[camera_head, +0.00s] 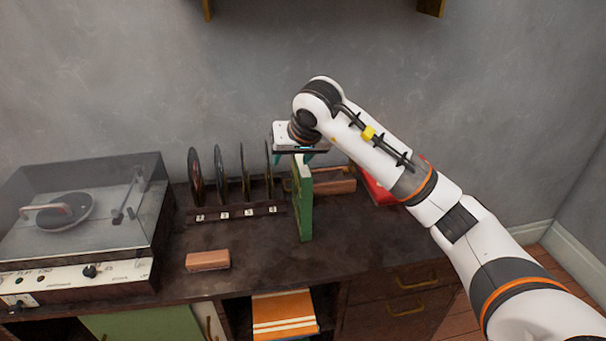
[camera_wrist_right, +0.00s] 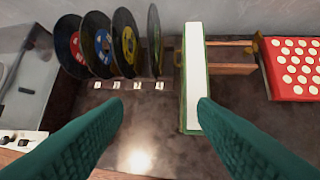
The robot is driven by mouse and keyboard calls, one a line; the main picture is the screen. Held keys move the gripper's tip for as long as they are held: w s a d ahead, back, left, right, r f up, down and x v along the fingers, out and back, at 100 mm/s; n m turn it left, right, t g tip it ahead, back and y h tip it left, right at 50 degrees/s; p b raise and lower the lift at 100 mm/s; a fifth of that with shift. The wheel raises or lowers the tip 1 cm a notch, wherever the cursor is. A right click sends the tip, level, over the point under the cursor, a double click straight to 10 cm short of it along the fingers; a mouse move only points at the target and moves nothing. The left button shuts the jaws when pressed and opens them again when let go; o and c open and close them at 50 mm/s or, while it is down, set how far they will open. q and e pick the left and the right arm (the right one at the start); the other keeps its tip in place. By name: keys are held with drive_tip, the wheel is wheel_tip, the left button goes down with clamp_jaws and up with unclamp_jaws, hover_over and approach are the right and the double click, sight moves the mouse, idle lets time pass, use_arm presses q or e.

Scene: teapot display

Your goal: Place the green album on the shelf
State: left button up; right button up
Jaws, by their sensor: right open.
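The green album (camera_head: 305,205) stands upright on the dark cabinet top, to the right of the record rack. In the right wrist view the album (camera_wrist_right: 194,85) shows edge-on, with a pale top edge and green sides. My right gripper (camera_head: 303,157) is above the album's upper end in the head view. In the right wrist view its two teal fingers (camera_wrist_right: 160,108) are wide apart, with the album's near end between them, closer to the right finger. No grip on the album shows. My left gripper is not in view. A shelf compartment (camera_head: 325,300) with orange albums opens in the cabinet front.
A record player (camera_head: 80,225) with a clear lid stands at the left. Several records stand in a rack (camera_head: 238,214). A brown block (camera_head: 207,261) lies in front. A red dotted item (camera_wrist_right: 291,68) is at the right, beside a wooden piece (camera_wrist_right: 230,68). Wooden brackets are on the wall above.

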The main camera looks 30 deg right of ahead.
drive_tip(key=a+f+y+p, duration=0.1)
drive_tip(key=a+f+y, duration=0.3)
drive_tip(key=a+y, duration=0.5)
drive_tip(key=n+t+h+p, duration=0.3)
drive_tip(key=n+t+h, duration=0.95)
drive_tip(key=n, duration=2.35)
approach(310, 204)
drive_tip(key=w+r+g+h, duration=0.2)
drive_tip(key=w, duration=0.2)
drive_tip(key=shift+y, duration=0.25)
drive_tip(key=x, duration=0.6)
drive_tip(key=shift+f, duration=0.3)
drive_tip(key=x, duration=0.5)
drive_tip(key=shift+w+a+f, duration=0.2)
drive_tip(key=shift+a+f, duration=0.1)
drive_tip(key=shift+f, duration=0.05)
